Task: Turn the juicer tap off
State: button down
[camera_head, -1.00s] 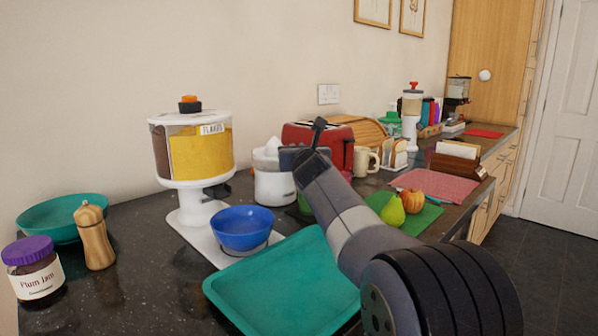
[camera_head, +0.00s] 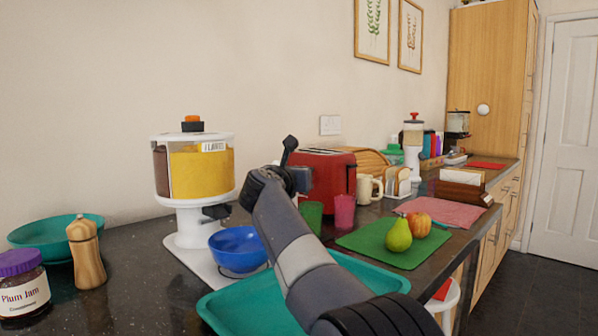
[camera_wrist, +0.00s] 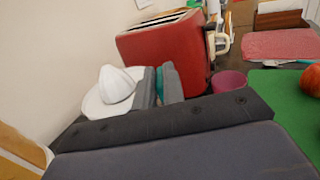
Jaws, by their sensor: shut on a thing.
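The white juicer (camera_wrist: 108,92) with its domed cone stands to the left of my fingers in the wrist view. In the head view my arm hides it. My gripper (camera_wrist: 160,82) is close against the juicer's side, and its two grey fingers are shut on a narrow teal piece, which I take for the juicer tap (camera_wrist: 159,88). Most of the tap is hidden between the fingers, so its turn position cannot be told. In the head view my gripper (camera_head: 298,180) is in front of the red toaster, with its fingers mostly hidden.
The red toaster (camera_head: 326,172) stands behind, with a pink cup (camera_head: 344,212) and green cup (camera_head: 311,217) nearby. A flakes dispenser (camera_head: 205,172) and blue bowl (camera_head: 238,249) are at left. A teal tray (camera_head: 245,310) lies below my arm; a green board (camera_head: 372,243) is right.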

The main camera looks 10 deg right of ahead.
jog(key=m+g+h+p, duration=0.1)
jog(key=p, duration=0.1)
jog(key=m+g+h+p, duration=0.1)
jog(key=h+p, duration=0.1)
jog(key=m+g+h+p, duration=0.2)
jog(key=shift+w+a+f, duration=0.1)
jog(key=shift+w+a, duration=0.1)
jog(key=shift+a, duration=0.1)
jog(key=shift+f, duration=0.1)
jog(key=c, duration=1.5)
grip_release()
jog(key=v, duration=1)
jog(key=shift+s+a, duration=0.25)
jog(key=shift+a, duration=0.1)
